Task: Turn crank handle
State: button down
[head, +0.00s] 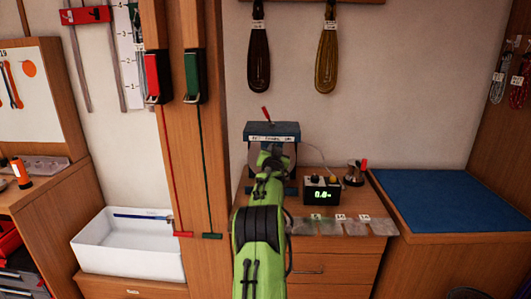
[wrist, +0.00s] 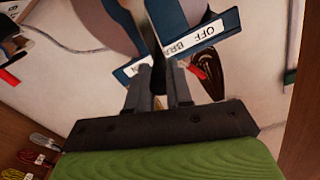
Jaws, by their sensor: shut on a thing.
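A blue-framed winch (head: 257,129) with a white brake label stands on the wooden cabinet in the head view. Its red brake lever (head: 265,113) tilts up to the left. In the wrist view the blue frame (wrist: 228,22) fills the top, with a grey round drum (wrist: 110,12) behind it. The red lever also shows there (wrist: 198,72). My gripper (wrist: 158,78) is at the front of the winch, its fingers closed on what appears to be the crank handle, which is mostly hidden between them. In the head view my green arm covers the winch's lower front.
A box with a green display (head: 321,195) and a small dark device (head: 355,173) stand right of the winch. Clear packets (head: 345,227) lie along the cabinet's front. A wooden post (head: 190,150) stands left. A blue mat (head: 445,203) on the right is bare.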

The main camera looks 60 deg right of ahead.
jog(key=shift+s+d+f+m+b, duration=0.3)
jog(key=shift+s+m, duration=0.25)
jog(key=shift+m, duration=0.4)
jog(key=shift+s+d+f+m+b, duration=0.15)
jog(key=shift+s+f+m+b, duration=0.25)
jog(key=shift+m, duration=0.5)
jog(key=shift+s+d+f+m+b, duration=0.25)
jog(key=shift+s+m, duration=0.4)
jog(key=shift+m, duration=0.3)
jog(key=c, duration=1)
grip_release()
jog(key=shift+r, duration=0.1)
jog(key=shift+c, duration=0.2)
jog(key=shift+r, duration=0.1)
jog(key=b+v, duration=0.1)
jog(key=v, duration=1.4)
jog(key=shift+s+a, duration=0.25)
jog(key=shift+a, duration=0.1)
jog(key=shift+w, duration=0.1)
